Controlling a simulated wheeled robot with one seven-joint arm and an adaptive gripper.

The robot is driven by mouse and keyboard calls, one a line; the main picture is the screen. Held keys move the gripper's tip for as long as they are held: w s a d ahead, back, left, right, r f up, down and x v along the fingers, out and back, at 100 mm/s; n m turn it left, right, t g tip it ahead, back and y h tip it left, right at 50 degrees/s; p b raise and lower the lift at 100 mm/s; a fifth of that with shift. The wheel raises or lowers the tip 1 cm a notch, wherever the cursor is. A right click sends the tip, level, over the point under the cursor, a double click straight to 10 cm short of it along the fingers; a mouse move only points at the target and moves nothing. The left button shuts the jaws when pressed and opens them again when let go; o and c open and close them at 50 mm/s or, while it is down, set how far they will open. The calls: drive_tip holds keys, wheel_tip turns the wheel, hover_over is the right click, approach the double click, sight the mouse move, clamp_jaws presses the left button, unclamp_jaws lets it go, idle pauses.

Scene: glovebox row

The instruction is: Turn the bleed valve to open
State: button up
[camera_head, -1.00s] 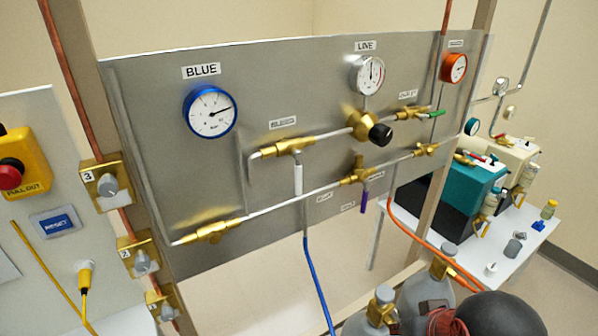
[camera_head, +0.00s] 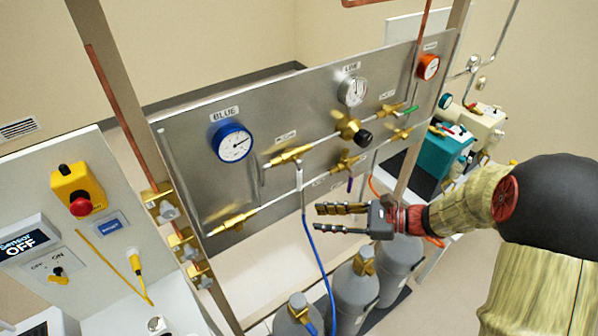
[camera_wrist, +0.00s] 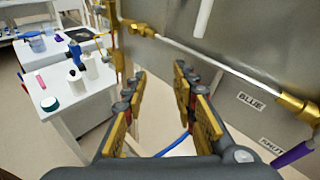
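The bleed valve (camera_head: 288,156) is a brass valve on the upper pipe of the steel panel, under a small label and right of the blue gauge. Its white lever (camera_head: 299,178) hangs straight down. In the wrist view the white lever (camera_wrist: 204,18) shows at the top edge, its valve body out of frame. My gripper (camera_head: 322,219) is open and empty, pointing left in front of the panel's lower edge, below and to the right of the lever. In the wrist view its fingers (camera_wrist: 158,95) are apart with nothing between them.
A purple lever (camera_head: 349,185) hangs from a lower-pipe valve near my gripper. A blue hose (camera_head: 314,250) runs down below the white lever. Grey gas cylinders (camera_head: 356,290) stand below my gripper. A black knob (camera_head: 364,137) sticks out of the panel.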

sight(299, 191)
drive_tip(key=w+r+m+t+y, duration=0.2)
drive_tip(key=w+r+m+t, duration=0.15)
drive_tip(key=r, duration=0.35)
drive_tip(key=shift+g, duration=0.25)
drive_tip(key=shift+w+b+x, duration=0.15)
drive_tip(key=shift+b+x, duration=0.05)
drive_tip(key=shift+x, duration=1.7)
drive_tip(key=shift+w+b+x, duration=0.15)
drive_tip(key=shift+w+x, duration=0.05)
drive_tip(key=shift+x, duration=1.7)
drive_tip(key=shift+d+f, duration=0.15)
drive_tip(key=shift+d, duration=0.05)
drive_tip(key=shift+c, duration=1.3)
drive_tip(key=c, duration=0.4)
clamp_jaws()
